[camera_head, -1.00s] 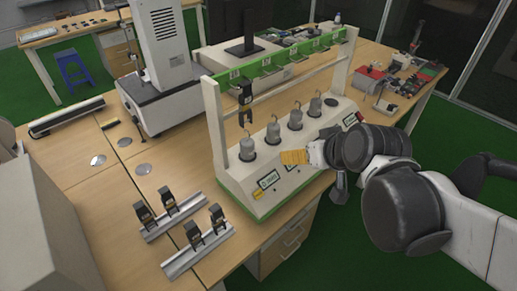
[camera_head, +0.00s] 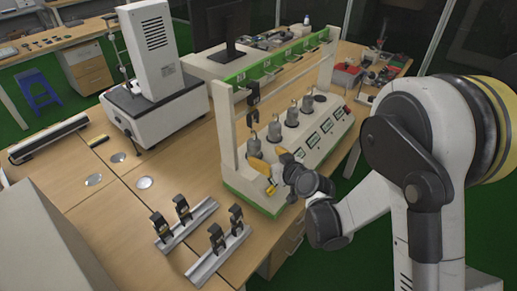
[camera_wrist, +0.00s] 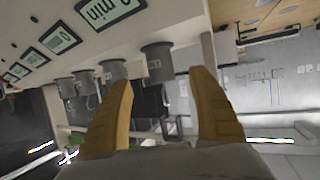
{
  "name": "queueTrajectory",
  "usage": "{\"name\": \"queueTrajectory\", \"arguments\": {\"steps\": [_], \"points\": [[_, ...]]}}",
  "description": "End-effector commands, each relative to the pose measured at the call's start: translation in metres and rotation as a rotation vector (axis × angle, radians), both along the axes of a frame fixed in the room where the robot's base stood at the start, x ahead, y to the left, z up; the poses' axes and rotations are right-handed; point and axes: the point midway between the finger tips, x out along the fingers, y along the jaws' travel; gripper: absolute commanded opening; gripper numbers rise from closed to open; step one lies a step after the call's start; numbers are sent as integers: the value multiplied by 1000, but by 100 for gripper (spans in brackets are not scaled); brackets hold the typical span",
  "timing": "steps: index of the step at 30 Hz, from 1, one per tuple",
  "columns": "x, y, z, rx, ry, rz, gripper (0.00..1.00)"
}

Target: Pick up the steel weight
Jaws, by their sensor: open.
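Several grey steel weights with hooks on top stand in a row on the sloped white test rig (camera_head: 278,185). The nearest steel weight (camera_head: 254,147) is at the left end of the row. My gripper (camera_head: 266,174) is in front of it, with orange fingers open and empty. In the wrist view, which is upside down, my gripper (camera_wrist: 161,79) has its fingers spread, and one steel weight (camera_wrist: 157,62) shows in the gap between them, ahead of the tips. Another weight (camera_wrist: 113,70) is beside the left finger. I cannot tell the exact distance to the weight.
The green rail (camera_head: 280,60) of the rig runs above the weights, with a black hanging clamp (camera_head: 252,100) over the nearest one. Two metal rails with black clamps (camera_head: 217,237) lie at the front. A white machine (camera_head: 155,50) stands behind.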

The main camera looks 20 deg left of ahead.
Motion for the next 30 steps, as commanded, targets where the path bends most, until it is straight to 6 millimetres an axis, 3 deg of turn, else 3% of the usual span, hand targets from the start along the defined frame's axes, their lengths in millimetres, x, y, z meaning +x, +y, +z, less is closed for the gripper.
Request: {"name": "queueTrajectory", "arguments": {"steps": [18,26,30], "points": [[54,54,-38,-1,1,0,70],[58,59,-38,0,1,-1,70],[58,59,-38,0,1,-1,31]]}}
